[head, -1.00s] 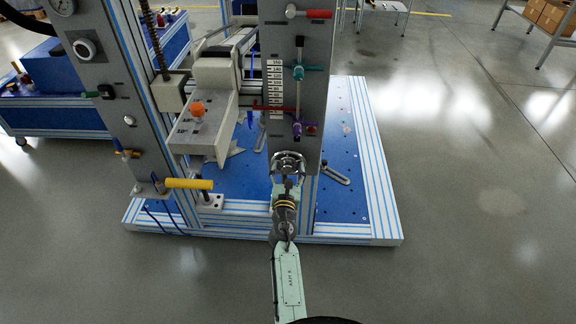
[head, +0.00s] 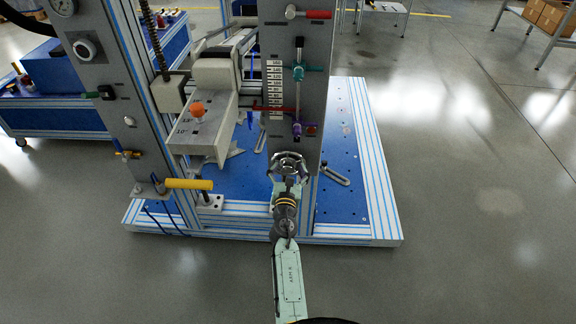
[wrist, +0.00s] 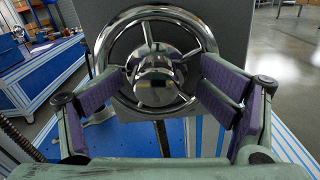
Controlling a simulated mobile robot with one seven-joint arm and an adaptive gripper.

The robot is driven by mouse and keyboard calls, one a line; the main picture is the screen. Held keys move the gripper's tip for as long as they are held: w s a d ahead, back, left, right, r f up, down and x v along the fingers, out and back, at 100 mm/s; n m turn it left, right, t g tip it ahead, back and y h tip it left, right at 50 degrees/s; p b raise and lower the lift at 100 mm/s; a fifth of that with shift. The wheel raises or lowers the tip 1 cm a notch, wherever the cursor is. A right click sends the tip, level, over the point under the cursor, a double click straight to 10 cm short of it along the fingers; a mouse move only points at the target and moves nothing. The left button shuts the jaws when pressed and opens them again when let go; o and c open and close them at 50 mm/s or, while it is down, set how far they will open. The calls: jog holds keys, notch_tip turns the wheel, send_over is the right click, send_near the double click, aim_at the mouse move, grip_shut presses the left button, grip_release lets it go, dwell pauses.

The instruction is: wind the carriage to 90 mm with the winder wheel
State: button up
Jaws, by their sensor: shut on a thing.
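The chrome winder wheel (wrist: 152,58) faces the wrist camera, with a rim, spokes and a round hub. It also shows at the foot of the grey column in the head view (head: 289,160). The pale carriage (head: 205,128) with an orange knob stands left of the column. A white scale strip (head: 274,88) runs up the column. A red bar (head: 270,108) crosses near its lower part. The numbers there are too small to read.
A yellow handle (head: 189,184) juts out left of the wheel. Red (head: 318,14), teal (head: 299,72) and purple (head: 297,129) fittings sit on the column. The blue base plate (head: 345,205) lies below. Open floor is at the right.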

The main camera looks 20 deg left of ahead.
jog(key=shift+a+r, duration=0.25)
jog(key=shift+c, duration=0.6)
jog(key=shift+a, duration=0.1)
jog(key=shift+c, duration=1.4)
jog(key=shift+w+f+m+b, duration=0.1)
jog(key=shift+m+b, duration=0.25)
jog(key=shift+m, duration=0.55)
jog(key=m+b, duration=0.1)
jog(key=m, duration=0.2)
jog(key=shift+m, duration=0.7)
jog(key=m+b, duration=0.1)
jog(key=m, duration=0.2)
jog(key=shift+m, duration=0.3)
jog(key=m+b, duration=0.1)
jog(key=m, duration=0.1)
jog(key=shift+m, duration=0.4)
